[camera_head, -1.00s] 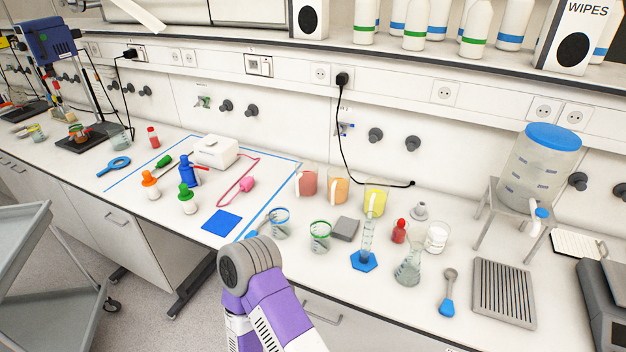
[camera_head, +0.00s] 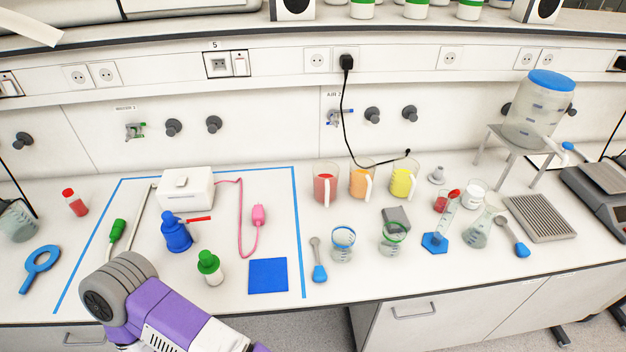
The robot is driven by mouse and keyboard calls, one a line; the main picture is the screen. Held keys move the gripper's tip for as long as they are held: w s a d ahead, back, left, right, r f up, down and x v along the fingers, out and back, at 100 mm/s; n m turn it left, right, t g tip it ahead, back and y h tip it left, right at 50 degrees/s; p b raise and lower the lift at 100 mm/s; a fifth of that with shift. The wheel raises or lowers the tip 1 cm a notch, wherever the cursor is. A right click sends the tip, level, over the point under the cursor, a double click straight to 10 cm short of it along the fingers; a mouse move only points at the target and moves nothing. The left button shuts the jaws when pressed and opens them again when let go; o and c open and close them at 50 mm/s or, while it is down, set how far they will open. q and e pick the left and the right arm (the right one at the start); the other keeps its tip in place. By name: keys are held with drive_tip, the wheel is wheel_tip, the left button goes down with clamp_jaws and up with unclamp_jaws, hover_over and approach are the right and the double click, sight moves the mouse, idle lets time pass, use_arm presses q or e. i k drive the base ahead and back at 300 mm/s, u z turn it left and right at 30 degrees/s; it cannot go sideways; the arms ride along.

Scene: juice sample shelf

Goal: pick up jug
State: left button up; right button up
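Three jugs stand upright in a row at the back of the bench, right of centre. The red jug (camera_head: 324,188) is on the left. The orange jug (camera_head: 359,184) is in the middle. The yellow jug (camera_head: 402,182) is on the right. Each is clear with a coloured filling, and white handles show on their right sides. One of my arms shows at the lower left as a purple and white link with a grey rounded joint, well left of the jugs. Neither gripper's fingers are in view.
A large tank (camera_head: 536,112) stands on the right. The blue-taped area (camera_head: 207,173) lies left.

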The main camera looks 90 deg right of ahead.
sight(363, 170)
drive_tip(key=i, duration=0.55)
drive_tip(key=z, duration=1.2)
drive_tip(key=i, duration=0.25)
drive_tip(key=z, duration=4.1)
drive_tip(key=k, duration=0.3)
drive_tip(key=u, duration=0.45)
